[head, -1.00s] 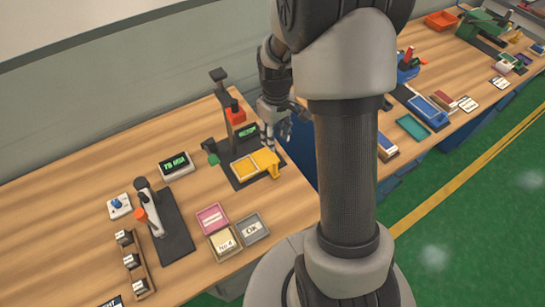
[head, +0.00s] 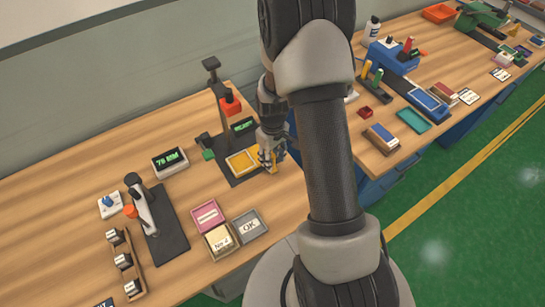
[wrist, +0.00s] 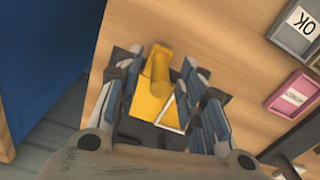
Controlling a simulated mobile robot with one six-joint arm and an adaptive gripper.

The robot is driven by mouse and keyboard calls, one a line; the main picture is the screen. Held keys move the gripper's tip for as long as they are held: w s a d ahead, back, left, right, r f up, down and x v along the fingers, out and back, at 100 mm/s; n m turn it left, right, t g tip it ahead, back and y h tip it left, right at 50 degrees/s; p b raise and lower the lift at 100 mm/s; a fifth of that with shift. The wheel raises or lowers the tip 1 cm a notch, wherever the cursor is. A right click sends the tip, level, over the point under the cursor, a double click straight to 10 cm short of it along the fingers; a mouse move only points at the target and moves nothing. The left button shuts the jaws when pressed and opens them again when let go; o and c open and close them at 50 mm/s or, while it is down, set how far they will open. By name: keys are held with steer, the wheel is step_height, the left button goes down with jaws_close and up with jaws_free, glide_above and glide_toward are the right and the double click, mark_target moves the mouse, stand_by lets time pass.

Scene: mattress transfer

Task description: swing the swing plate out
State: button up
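The yellow swing plate (head: 242,162) lies at the black base of a small press on the table, with a pale framed area on it. Its right end is hidden behind my gripper (head: 270,158) in the head view. In the wrist view the plate's yellow handle (wrist: 157,75) stands between the two fingers of my gripper (wrist: 162,68). The fingers are apart, with a gap showing on each side of the handle. Part of the plate under the fingers is hidden.
The press column with a red block (head: 230,106) and a small display (head: 242,125) rise behind the plate. A pink tray (head: 207,217) and a grey "OK" tray (head: 250,226) lie in front. Bare table lies between. A gap separates a second bench at right.

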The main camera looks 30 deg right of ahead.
steer(key=shift+c, duration=0.2)
jaws_close()
stand_by(0.6)
